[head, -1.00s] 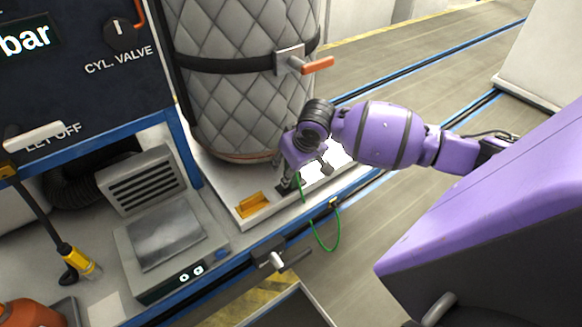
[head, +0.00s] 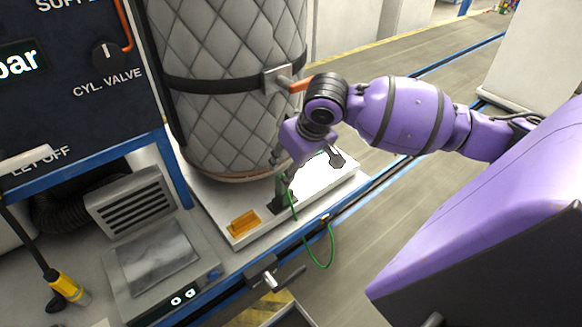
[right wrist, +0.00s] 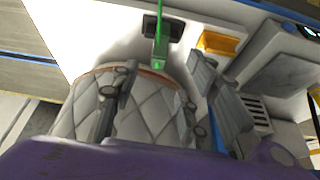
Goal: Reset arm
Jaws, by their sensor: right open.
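My right gripper (head: 310,166) is open and empty, over the front part of the white platform beside the quilted grey cylinder (head: 235,120). A green clip (head: 282,192) with a green cable stands on a small black pad on the platform, just below the gripper's near finger. In the right wrist view the open fingers of my right gripper (right wrist: 163,90) spread to either side, with the green clip (right wrist: 160,50) beyond and between them, apart from both. My left gripper is out of view.
The white platform (head: 345,178) bears a yellow block (head: 243,221). An orange handle (head: 298,86) on the cylinder's strap is close to my right wrist. A scale (head: 155,262) and a yellow-handled tool (head: 68,288) lie left. Open floor lies right.

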